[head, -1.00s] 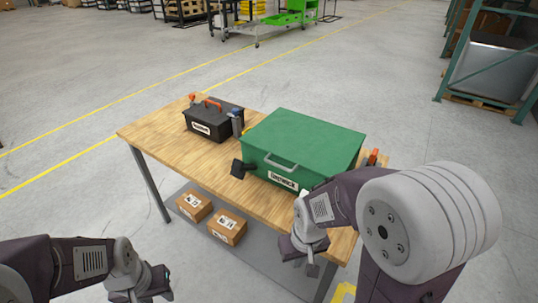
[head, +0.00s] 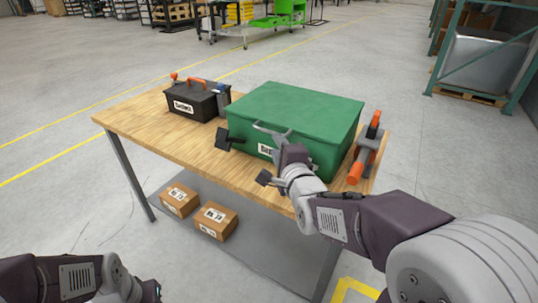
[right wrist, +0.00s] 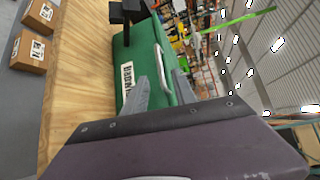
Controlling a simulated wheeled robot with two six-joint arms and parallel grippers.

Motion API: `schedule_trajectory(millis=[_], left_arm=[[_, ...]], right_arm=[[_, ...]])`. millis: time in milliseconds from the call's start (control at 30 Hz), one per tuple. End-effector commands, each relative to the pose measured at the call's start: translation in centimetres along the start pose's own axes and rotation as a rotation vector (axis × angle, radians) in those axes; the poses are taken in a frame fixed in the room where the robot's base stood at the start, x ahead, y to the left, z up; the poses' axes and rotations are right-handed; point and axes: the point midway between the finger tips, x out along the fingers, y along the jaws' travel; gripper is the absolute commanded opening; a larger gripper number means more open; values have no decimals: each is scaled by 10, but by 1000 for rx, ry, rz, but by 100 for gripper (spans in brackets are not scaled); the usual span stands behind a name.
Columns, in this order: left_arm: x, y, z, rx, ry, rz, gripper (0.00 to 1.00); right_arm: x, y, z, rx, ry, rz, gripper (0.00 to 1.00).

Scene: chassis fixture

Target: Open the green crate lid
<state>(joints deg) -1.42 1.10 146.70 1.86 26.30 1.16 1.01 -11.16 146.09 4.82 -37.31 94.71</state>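The green crate (head: 300,105) stands on the wooden table with its lid shut. A grey handle (head: 258,127) is on its front, above a white label. My right gripper (head: 278,164) is in front of the crate, near the handle's right end. In the right wrist view its two fingers (right wrist: 162,88) are apart, with the handle (right wrist: 160,62) showing between them; contact cannot be told. The right gripper hides part of the label and front in the head view. My left gripper (head: 150,292) is low at the bottom left, away from the table, its fingers barely visible.
On the wooden table (head: 180,140), a black toolbox (head: 197,101) stands left of the crate, and an orange and grey tool (head: 366,148) lies to its right. A black block-like object (head: 223,139) is by the crate's front left corner. Cardboard boxes (head: 215,220) sit on the lower shelf.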

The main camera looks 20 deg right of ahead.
Motion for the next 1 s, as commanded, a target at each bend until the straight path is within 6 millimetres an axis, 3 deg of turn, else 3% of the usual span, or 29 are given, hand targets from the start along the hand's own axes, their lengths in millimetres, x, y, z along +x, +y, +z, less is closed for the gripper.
schedule_trajectory(millis=[167,400,467,700,1000], left_arm=[[-2,0,-1,0,1,0,36],[-35,1,-4,0,1,0,36],[-26,0,-3,0,2,0,36],[-27,0,-3,0,1,0,36],[-27,0,-3,0,1,0,36]], right_arm=[[1,-1,0,-1,1,2,33],[23,-5,0,-2,2,11,33],[40,2,-1,-2,2,6,33],[82,1,-1,-2,2,3,33],[91,1,-1,-2,1,3,33]])
